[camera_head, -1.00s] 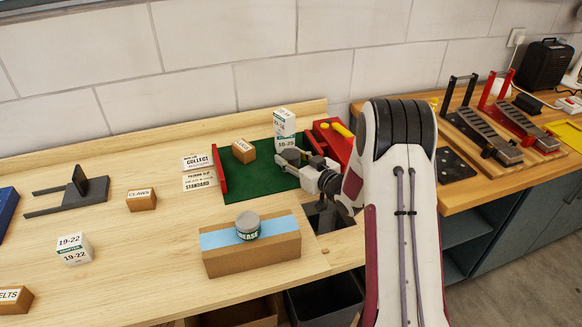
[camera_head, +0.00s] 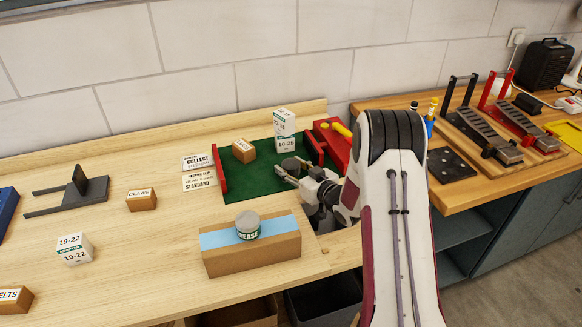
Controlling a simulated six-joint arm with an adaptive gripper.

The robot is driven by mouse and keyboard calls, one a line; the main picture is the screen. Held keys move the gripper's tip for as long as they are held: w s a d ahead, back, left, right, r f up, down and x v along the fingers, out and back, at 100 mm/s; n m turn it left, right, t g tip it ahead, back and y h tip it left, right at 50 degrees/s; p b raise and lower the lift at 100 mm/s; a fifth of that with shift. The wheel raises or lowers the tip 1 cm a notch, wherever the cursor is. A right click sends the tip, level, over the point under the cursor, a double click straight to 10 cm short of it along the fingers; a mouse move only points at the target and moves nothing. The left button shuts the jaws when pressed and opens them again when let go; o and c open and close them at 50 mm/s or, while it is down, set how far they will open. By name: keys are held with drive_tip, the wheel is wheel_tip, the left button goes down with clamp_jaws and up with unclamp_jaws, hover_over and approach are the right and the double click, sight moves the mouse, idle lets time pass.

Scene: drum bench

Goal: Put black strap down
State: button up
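My gripper (camera_head: 285,173) is low over the front part of the green mat (camera_head: 262,184), with its fingers pointing left. A small dark round thing (camera_head: 290,165) is right at its fingertips. It may be the black strap, but no strap shape can be made out. I cannot tell whether the fingers grip this thing or are only beside it, or whether it touches the mat. The wrist and arm hide the mat's front right part.
A white box (camera_head: 285,133) and a labelled wooden block (camera_head: 243,150) stand behind on the mat. A red bar (camera_head: 219,170) edges its left side. A tin (camera_head: 248,225) stands on a box in front. A red tray (camera_head: 332,137) is behind right.

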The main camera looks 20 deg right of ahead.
sight(296, 169)
drive_tip(key=shift+o, duration=0.6)
drive_tip(key=shift+r, duration=0.2)
drive_tip(key=shift+s+d+r, duration=0.1)
drive_tip(key=shift+s+d, duration=0.1)
drive_tip(key=shift+s, duration=0.45)
drive_tip(key=v, duration=0.3)
drive_tip(key=shift+s+d+r, duration=0.1)
drive_tip(key=shift+s+r, duration=0.15)
drive_tip(key=shift+s, duration=0.1)
wheel_tip(296, 169, up, 5)
drive_tip(key=shift+f, duration=0.15)
drive_tip(key=shift+r, duration=0.95)
